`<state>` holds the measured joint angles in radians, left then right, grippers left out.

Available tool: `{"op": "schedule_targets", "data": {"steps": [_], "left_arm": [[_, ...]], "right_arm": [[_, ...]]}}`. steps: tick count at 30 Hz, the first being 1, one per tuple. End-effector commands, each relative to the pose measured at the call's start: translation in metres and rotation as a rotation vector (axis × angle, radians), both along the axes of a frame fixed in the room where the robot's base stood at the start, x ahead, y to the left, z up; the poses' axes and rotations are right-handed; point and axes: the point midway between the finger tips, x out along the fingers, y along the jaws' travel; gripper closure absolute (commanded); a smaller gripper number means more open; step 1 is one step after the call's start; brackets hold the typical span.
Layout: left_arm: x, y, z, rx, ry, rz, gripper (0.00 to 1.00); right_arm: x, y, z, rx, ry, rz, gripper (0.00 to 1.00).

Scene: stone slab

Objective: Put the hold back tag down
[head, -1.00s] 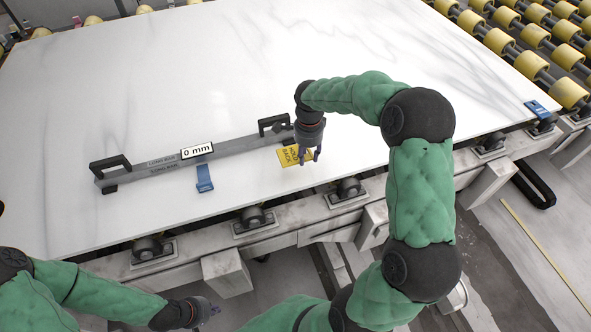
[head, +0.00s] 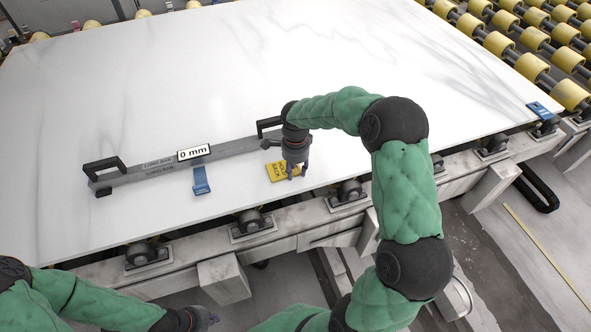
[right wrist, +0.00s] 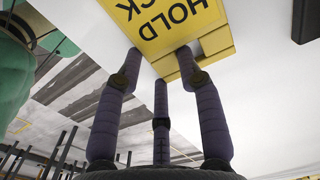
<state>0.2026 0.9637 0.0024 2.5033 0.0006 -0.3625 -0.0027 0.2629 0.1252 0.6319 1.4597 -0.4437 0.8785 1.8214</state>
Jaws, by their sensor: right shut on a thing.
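The yellow hold back tag (head: 277,173) is at the slab's front part, right of the straight bar, and its printed face shows in the right wrist view (right wrist: 160,22). My right gripper (head: 293,172) is shut on the tag's edge, with its fingers at that edge in the right wrist view (right wrist: 166,62). The tag lies flat at or just above the white slab (head: 260,70); I cannot tell if it touches. My left gripper (head: 207,318) is low at the bottom edge, off the slab; its fingers are too small to judge.
A grey straight bar with black handles (head: 150,173) and a 0 mm display (head: 194,153) lies on the slab. A blue tag (head: 201,181) lies in front of it. Another blue piece (head: 539,111) is at the right corner. Yellow rollers (head: 527,66) stand behind right.

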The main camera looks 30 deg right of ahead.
Motion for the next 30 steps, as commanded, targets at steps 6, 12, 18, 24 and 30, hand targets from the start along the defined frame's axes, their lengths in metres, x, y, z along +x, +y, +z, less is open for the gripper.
{"op": "schedule_targets", "data": {"steps": [6,12,18,24,30], "left_arm": [[0.000,0.000,-0.002,0.000,0.000,0.000,1.00],[0.000,0.000,-0.001,0.000,0.000,0.000,1.00],[0.000,0.000,0.002,0.000,0.000,0.000,1.00],[0.000,0.000,0.014,0.000,0.000,0.000,1.00],[0.000,0.000,0.029,0.000,0.000,0.000,1.00]], "right_arm": [[0.000,0.000,-0.003,0.000,0.000,0.000,0.39],[0.000,0.000,-0.002,0.000,0.000,0.000,0.39],[0.000,0.000,0.003,0.000,0.000,0.000,0.39],[0.000,0.000,0.034,-0.001,-0.003,0.000,0.39],[0.000,0.000,0.075,-0.001,-0.003,0.000,0.39]]}}
